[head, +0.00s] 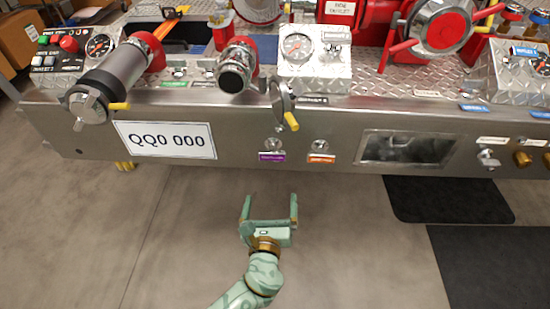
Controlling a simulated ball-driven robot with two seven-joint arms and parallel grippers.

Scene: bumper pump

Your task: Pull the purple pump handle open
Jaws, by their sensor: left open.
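The purple pump handle appears as a small round metal knob (273,144) on the front face of the steel bumper, just above a purple label (272,157). A similar knob (320,146) with an orange label (321,159) sits to its right. My left gripper (269,203) is open and empty, in front of and below the purple-labelled knob in the picture. Its two fingers point toward the bumper and do not appear to touch it. My right gripper is not in view.
The steel bumper (80,140) spans the view, with a plate (166,140) reading QQ0 000. A yellow-handled valve (285,105) hangs over its top edge. A recessed window (405,148) lies right. Dark mats (450,200) lie at right; the grey floor (100,240) is clear.

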